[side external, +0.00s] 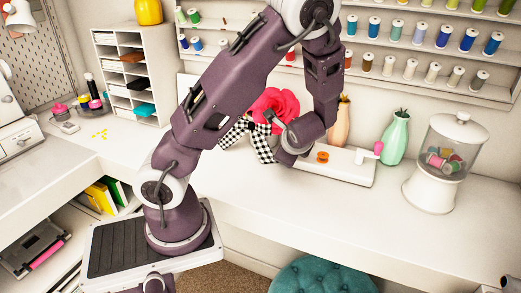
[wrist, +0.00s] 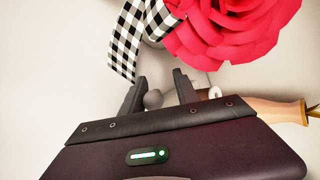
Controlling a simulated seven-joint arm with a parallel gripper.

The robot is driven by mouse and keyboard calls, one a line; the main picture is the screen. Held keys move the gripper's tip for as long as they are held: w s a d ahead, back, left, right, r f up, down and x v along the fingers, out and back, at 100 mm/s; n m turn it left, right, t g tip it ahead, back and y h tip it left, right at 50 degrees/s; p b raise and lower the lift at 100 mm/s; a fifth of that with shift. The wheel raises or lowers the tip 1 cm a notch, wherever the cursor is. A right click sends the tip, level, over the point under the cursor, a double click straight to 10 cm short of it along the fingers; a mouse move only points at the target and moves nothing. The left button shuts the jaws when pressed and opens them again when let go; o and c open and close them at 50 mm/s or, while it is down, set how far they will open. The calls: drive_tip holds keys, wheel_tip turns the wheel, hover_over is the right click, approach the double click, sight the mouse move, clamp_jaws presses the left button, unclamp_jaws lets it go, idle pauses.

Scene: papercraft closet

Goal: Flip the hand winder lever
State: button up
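The hand winder (side external: 345,168) is a low white base on the white desk in the side view, with an orange bobbin (side external: 322,157) on top and a pink knob (side external: 377,147) at its right end. My gripper (wrist: 160,85) shows two dark fingers standing apart in the wrist view. A small grey rounded knob (wrist: 153,99) shows between the fingers, nearer the left one; I cannot tell whether it is the lever or whether a finger touches it. In the side view my wrist is at the winder's left end, and it hides the fingertips and that end.
A red paper flower (side external: 275,105) with a checkered ribbon (side external: 264,142) is close behind my gripper. A peach vase (side external: 341,122), a green vase (side external: 394,138) and a glass jar of spools (side external: 447,160) stand to the right. The desk front is clear.

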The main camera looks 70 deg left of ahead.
drive_tip(key=shift+w+a+r+g+h, duration=0.1)
drive_tip(key=shift+w+a+g+h, duration=0.1)
drive_tip(key=shift+g+h, duration=0.3)
drive_tip(key=shift+w+a+g+h, duration=0.1)
drive_tip(key=shift+a+g+h, duration=0.05)
drive_tip(key=shift+g+h, duration=0.3)
drive_tip(key=shift+w+a+m+g+h, duration=0.15)
drive_tip(key=shift+m+g+h, duration=0.1)
drive_tip(key=shift+g+h, duration=0.3)
drive_tip(key=shift+w+a+m+g+h, duration=0.15)
drive_tip(key=shift+m+g+h, duration=0.15)
drive_tip(key=shift+h, duration=0.3)
drive_tip(key=v, duration=0.7)
drive_tip(key=shift+d, duration=0.25)
drive_tip(key=s+d+r+n+t+h, duration=0.2)
drive_tip(key=s+d+r+n, duration=0.3)
drive_tip(key=s+d, duration=0.3)
drive_tip(key=s+d+r+n+t+h, duration=0.2)
drive_tip(key=s+d+r+n+t, duration=0.2)
drive_tip(key=s+d, duration=0.5)
drive_tip(key=shift+s+d+r+n+h, duration=0.35)
drive_tip(key=shift+d+r+n, duration=0.25)
drive_tip(key=shift+d, duration=0.35)
drive_tip(key=shift+f, duration=0.1)
